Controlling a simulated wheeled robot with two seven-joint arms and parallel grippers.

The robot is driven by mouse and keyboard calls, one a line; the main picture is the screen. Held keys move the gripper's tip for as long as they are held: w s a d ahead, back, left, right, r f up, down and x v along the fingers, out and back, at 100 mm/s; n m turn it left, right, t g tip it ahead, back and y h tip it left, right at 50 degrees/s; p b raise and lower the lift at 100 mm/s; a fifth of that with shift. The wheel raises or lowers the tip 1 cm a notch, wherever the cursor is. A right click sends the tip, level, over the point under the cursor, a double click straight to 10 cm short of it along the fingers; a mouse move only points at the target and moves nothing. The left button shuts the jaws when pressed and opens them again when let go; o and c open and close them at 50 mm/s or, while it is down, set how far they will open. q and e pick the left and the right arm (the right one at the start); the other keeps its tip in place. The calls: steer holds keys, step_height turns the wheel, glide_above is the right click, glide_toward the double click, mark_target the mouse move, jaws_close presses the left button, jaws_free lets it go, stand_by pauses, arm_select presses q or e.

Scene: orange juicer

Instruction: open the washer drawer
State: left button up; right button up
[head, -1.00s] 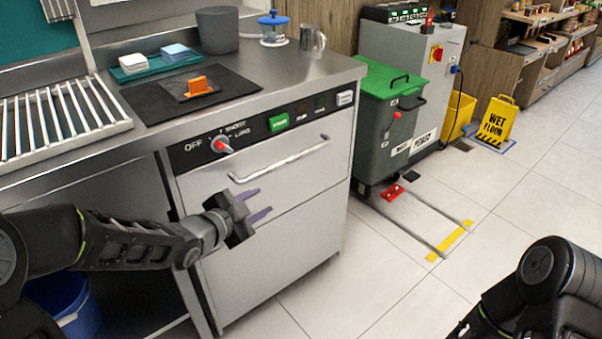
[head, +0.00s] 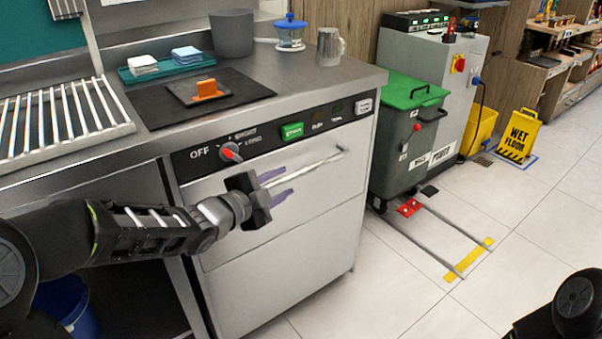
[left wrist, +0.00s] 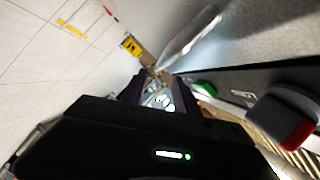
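The washer (head: 290,235) is a steel front under the counter. Its upper drawer front (head: 320,188) looks closed, flush with the panel below. The long bar handle (head: 318,163) runs across it; it also shows in the left wrist view (left wrist: 192,38). My left gripper (head: 283,184) is at the left part of the handle, its two purple fingers apart and pointing right, hiding part of the bar. In the left wrist view the fingers (left wrist: 158,88) are also apart. I cannot tell whether the bar lies between them. My right gripper is out of view; only part of that arm shows.
Above the drawer are a dial (head: 231,152) with a red mark and a green button (head: 292,131). A grey bin with a green lid (head: 408,93) stands right of the washer. The tiled floor (head: 390,295) in front is largely clear.

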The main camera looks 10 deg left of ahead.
mark_target(298, 175)
arm_select(q)
steer(key=b+x, duration=0.2)
steer(key=x, duration=0.5)
steer(key=shift+f, duration=0.15)
steer(key=shift+w+d, duration=0.1)
steer(key=shift+w, duration=0.25)
steer(key=shift+c, duration=0.3)
jaws_close()
stand_by(0.7)
